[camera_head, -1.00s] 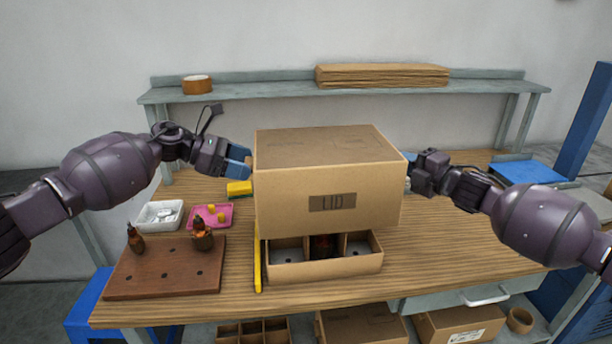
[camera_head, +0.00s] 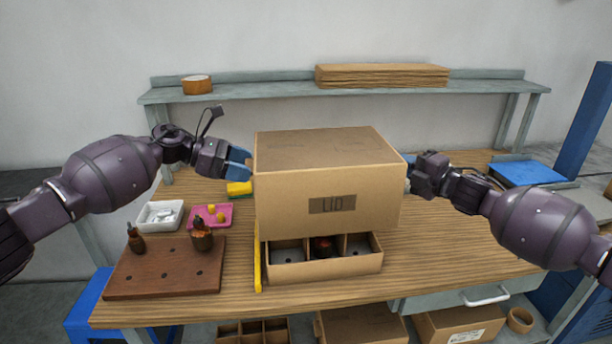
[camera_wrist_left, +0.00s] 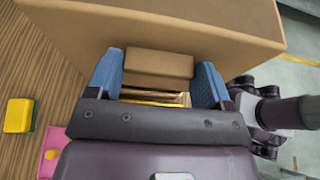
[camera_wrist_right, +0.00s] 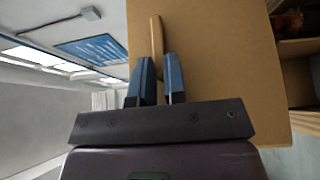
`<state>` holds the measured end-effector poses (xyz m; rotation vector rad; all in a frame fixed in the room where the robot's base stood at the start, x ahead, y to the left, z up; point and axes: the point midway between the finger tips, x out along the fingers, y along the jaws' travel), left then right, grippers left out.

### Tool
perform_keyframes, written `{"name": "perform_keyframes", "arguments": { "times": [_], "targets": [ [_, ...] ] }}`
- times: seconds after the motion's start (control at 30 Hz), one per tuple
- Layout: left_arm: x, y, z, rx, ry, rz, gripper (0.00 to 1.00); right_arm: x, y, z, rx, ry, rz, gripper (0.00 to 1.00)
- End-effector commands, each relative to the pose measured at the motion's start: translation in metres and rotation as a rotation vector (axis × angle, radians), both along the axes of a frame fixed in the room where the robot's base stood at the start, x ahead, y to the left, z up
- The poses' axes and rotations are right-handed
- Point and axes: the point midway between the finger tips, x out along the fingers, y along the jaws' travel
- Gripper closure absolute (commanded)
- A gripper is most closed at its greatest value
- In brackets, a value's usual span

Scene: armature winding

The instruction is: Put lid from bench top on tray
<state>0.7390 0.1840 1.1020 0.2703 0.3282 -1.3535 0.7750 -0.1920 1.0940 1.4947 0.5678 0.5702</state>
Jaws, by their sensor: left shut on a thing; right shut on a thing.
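The lid (camera_head: 285,200) is a large brown cardboard box marked LID, held open side down above and behind the front of the tray. The tray (camera_head: 330,268) is a cardboard box with compartments on the bench; its rear is hidden by the lid. A dark red item (camera_head: 324,246) shows in its middle compartment. My left gripper (camera_head: 240,162) is at the lid's left side; the left wrist view shows its blue fingers on either side of a cardboard tab (camera_wrist_left: 160,64). My right gripper (camera_wrist_right: 160,78) is shut on a thin tab (camera_wrist_right: 156,35) at the lid's right side.
A yellow strip (camera_head: 257,268) stands beside the tray's left side. A wooden board (camera_head: 160,280) with two brown items, a pink tray (camera_head: 225,222), a white tray (camera_head: 150,217) and a yellow-green sponge (camera_head: 240,188) are to the left. The right of the bench is fairly clear.

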Motion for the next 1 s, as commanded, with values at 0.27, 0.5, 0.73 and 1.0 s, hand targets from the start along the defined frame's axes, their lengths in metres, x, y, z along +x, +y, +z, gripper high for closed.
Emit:
{"name": "perform_keyframes", "arguments": {
  "times": [0.27, 0.5, 0.73, 1.0],
  "targets": [
    [0.000, 0.001, -0.016, 0.000, 0.000, 0.002, 0.55, 0.001, -0.001, -0.017, 0.000, 0.001, -0.003, 1.00],
    [0.000, 0.001, -0.030, 0.000, 0.000, 0.002, 0.55, 0.000, -0.001, -0.030, 0.000, 0.001, -0.003, 1.00],
    [0.000, 0.001, -0.043, 0.001, 0.000, 0.002, 0.55, 0.000, -0.001, -0.043, -0.001, 0.001, -0.003, 1.00],
    [0.000, 0.001, -0.058, 0.000, 0.001, 0.002, 0.55, 0.001, -0.001, -0.058, 0.000, 0.001, -0.004, 1.00]
  ]
}}
